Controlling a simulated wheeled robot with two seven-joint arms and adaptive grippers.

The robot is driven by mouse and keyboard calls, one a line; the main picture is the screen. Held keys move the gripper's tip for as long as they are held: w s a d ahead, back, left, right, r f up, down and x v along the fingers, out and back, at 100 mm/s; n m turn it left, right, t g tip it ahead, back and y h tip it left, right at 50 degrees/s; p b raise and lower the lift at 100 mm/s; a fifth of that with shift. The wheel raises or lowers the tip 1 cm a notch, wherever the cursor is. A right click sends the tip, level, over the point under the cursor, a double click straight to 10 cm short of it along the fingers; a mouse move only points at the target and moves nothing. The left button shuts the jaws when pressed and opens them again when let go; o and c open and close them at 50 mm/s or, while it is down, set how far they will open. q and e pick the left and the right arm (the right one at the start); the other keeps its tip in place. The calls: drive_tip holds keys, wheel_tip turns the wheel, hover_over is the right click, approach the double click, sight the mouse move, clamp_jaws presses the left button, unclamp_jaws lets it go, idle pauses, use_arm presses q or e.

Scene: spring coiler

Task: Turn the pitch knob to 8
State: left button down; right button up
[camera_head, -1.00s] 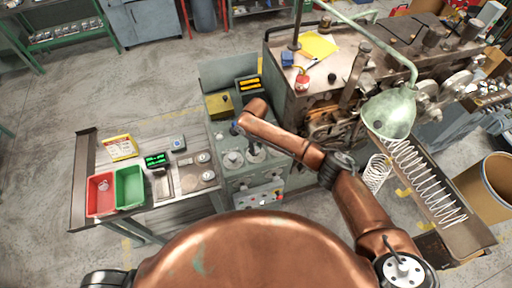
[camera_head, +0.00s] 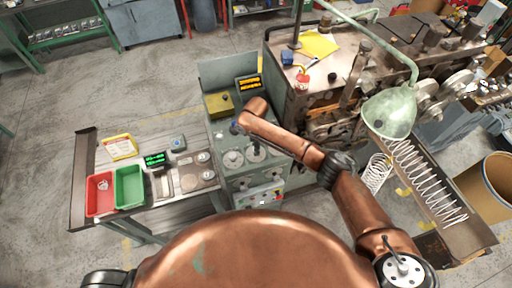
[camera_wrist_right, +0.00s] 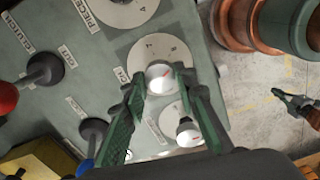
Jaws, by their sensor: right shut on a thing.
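A white knob (camera_wrist_right: 160,77) with a red pointer line sits on a round pale dial (camera_wrist_right: 172,48) with printed numbers. The label beside it is partly hidden by a finger, so I cannot read its name. My right gripper (camera_wrist_right: 158,84) is shut on this knob, with one green finger on each side. In the head view my right forearm reaches over the grey-green control panel (camera_head: 225,140) and hides much of it. A small dark green claw-like part at the right wrist view's right edge may be my left gripper (camera_wrist_right: 297,104); its opening is unclear.
A second dial with a white knob (camera_wrist_right: 188,132) is close beside the right finger. Black-stemmed levers (camera_wrist_right: 42,70) stand on the panel. A yellow box (camera_head: 219,104) and a lit display (camera_head: 248,84) are behind. The side bench holds a red bin (camera_head: 100,207) and a green bin (camera_head: 130,199).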

drive_tip(key=shift+w+n, duration=0.1)
drive_tip(key=shift+n, duration=0.4)
drive_tip(key=shift+r, duration=0.1)
drive_tip(key=o, duration=1.1)
drive_tip(key=shift+o, duration=0.2)
wheel_tip(320, 180, up, 12)
